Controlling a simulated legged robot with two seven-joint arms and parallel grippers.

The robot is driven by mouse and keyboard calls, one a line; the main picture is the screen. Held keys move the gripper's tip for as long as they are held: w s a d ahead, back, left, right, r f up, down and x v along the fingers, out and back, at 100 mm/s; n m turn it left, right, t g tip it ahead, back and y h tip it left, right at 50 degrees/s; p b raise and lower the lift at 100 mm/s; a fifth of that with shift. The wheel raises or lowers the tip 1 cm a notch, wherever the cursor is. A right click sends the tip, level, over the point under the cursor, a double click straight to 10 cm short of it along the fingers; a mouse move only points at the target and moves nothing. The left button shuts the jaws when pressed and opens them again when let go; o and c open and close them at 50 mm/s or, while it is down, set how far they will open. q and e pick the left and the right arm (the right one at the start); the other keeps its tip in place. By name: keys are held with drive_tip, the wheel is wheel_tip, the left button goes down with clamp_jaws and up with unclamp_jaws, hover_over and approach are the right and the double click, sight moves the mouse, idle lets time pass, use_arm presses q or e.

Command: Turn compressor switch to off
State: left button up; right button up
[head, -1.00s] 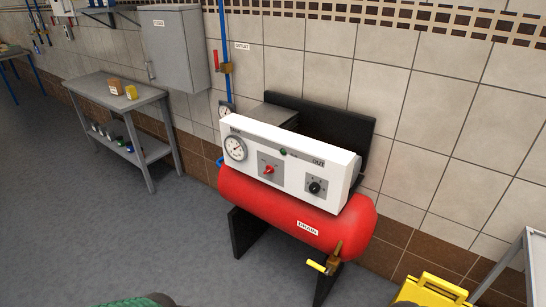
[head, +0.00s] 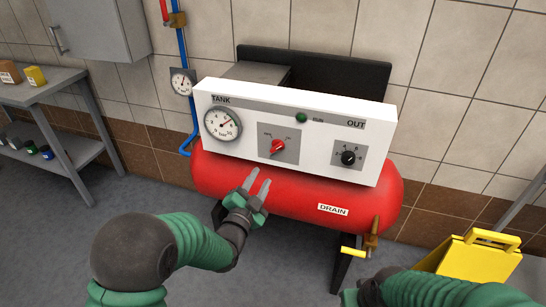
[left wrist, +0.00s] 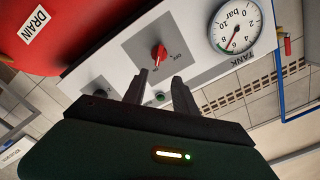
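The compressor is a red tank (head: 260,180) with a white control panel (head: 240,95) on top. The red switch knob (head: 278,147) sits on a grey plate in the middle of the panel; it also shows in the left wrist view (left wrist: 158,52).
A tank gauge (head: 222,124) is left of the switch and a black knob (head: 348,157) is right. A yellow-handled drain valve (head: 354,253) hangs low at right. A grey shelf (head: 50,90) is at left.

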sight(277, 149)
use_arm(q)
drive_tip(key=x, duration=0.9)
drive_tip(key=b+x, duration=0.1)
drive_tip(key=x, duration=0.3)
drive_tip(key=shift+w+f, duration=0.25)
drive_tip(key=shift+w, duration=0.1)
drive_tip(key=shift+w+d, duration=0.3)
drive_tip(key=shift+w, duration=0.1)
drive_tip(key=shift+d, duration=0.2)
drive_tip(key=shift+a, duration=0.15)
clamp_jaws()
